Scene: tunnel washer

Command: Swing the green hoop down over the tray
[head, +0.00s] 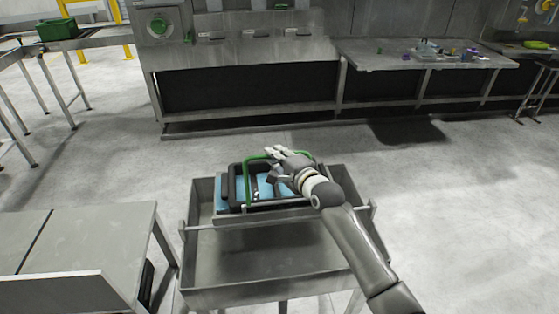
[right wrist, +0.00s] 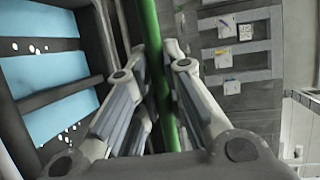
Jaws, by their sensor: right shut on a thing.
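The green hoop (head: 248,182) stands raised over the tray (head: 233,186), a dark-framed tray with light blue panels. My right gripper (head: 279,162) is shut on the hoop's upper bar, above the tray. In the right wrist view the green bar (right wrist: 155,50) runs between the two fingers (right wrist: 152,68), with the tray (right wrist: 52,99) and its blue panels to the left. My forearm and hand hide the tray's right part and part of the hoop. My left gripper is not in view.
The tray sits on a ledge at the back of a metal trough (head: 190,235). A grey table (head: 90,240) stands at the left. A long steel bench (head: 420,55) with small items runs along the back. A green crate (head: 57,29) sits on the far-left conveyor. The floor on the right is clear.

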